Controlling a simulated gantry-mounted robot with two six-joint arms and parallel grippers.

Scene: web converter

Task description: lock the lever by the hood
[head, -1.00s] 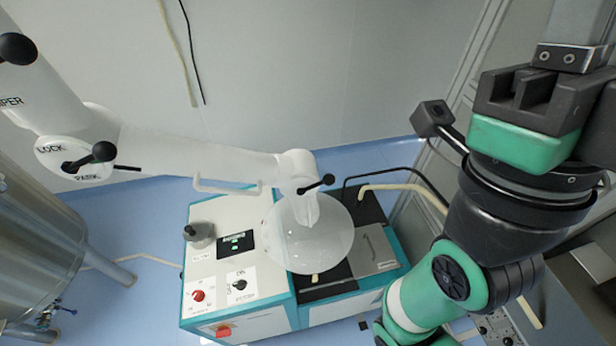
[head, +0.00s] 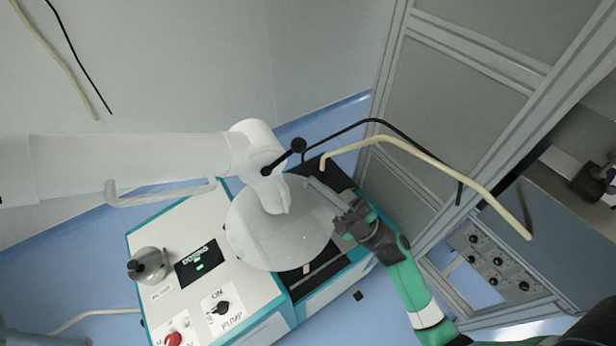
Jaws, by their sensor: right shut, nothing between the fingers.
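The clear round hood (head: 270,236) hangs at the end of the white jointed duct (head: 130,158), over the machine. A black lever (head: 284,158) with ball ends sits on the joint just above the hood, tilted up to the right. My right gripper (head: 318,186) is at the hood's right edge, below and right of the lever and apart from it. It is shut and empty; I cannot tell if it touches the hood.
The white and teal machine (head: 170,230) carries a grey knob (head: 148,264), a display (head: 198,262), a pump switch (head: 222,307) and a red knob (head: 173,340). A beige hose (head: 440,160) and black cable arch at right. A grey cabinet (head: 440,95) stands behind.

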